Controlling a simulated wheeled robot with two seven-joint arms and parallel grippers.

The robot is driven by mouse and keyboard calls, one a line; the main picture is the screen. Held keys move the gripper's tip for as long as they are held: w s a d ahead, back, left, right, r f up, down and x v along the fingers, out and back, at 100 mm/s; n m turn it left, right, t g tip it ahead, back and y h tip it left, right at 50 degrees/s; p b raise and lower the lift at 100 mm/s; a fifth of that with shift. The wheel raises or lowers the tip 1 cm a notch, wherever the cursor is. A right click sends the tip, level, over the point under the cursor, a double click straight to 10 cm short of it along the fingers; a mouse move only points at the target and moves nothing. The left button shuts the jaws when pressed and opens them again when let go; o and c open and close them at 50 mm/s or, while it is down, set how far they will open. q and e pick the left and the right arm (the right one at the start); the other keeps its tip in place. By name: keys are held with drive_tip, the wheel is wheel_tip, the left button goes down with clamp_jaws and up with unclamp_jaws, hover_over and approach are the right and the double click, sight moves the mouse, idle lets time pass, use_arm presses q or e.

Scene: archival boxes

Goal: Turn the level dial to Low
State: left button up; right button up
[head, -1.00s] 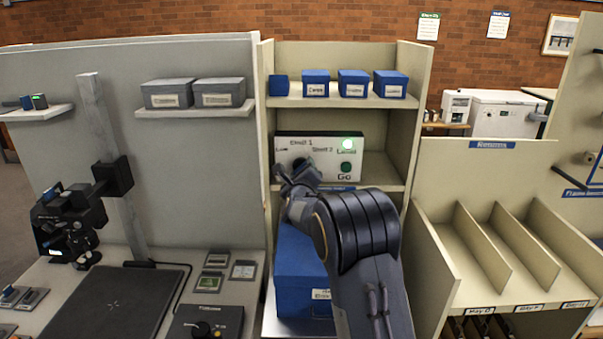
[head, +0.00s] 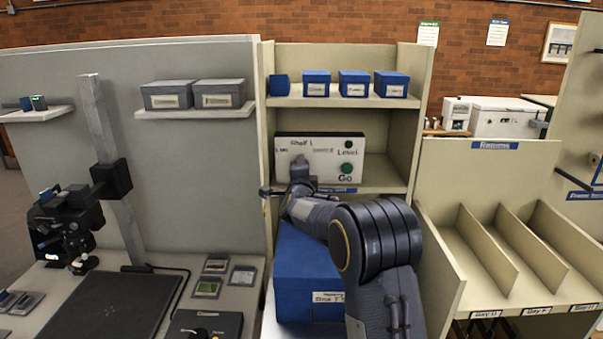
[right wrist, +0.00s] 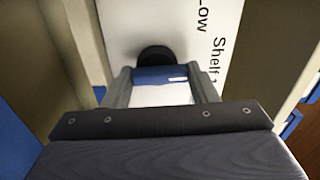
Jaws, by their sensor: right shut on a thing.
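A white control panel (head: 328,172) stands on the middle shelf, with the words Low, Shelf 1, Shelf 2, Level and Go. It has a dark green lamp (head: 348,144) by Level and a green button (head: 346,169) by Go. The black level dial (right wrist: 155,57) shows in the right wrist view, beside the Low and Shelf 1 lettering. My right gripper (right wrist: 162,78) is shut on the dial; in the head view the gripper (head: 300,178) covers the panel's left part. Which way the dial points cannot be told. My left gripper is not in view.
A large blue box (head: 305,270) stands below the shelf, beside my right arm. Several small blue boxes (head: 353,83) line the shelf above. Cabinet side walls (head: 264,130) bound the panel. A divided sorting rack (head: 500,215) stands at the right.

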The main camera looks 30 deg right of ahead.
drive_tip(key=shift+a+f+n+p, duration=0.1)
drive_tip(key=shift+n+p, duration=0.8)
drive_tip(key=shift+n, duration=3.7)
drive_tip(key=o, duration=1)
drive_tip(key=b+v, duration=0.1)
drive_tip(key=v, duration=0.6)
drive_tip(key=shift+s+a+b, duration=0.25)
drive_tip(key=shift+s+b, duration=0.05)
drive_tip(key=shift+b, duration=0.1)
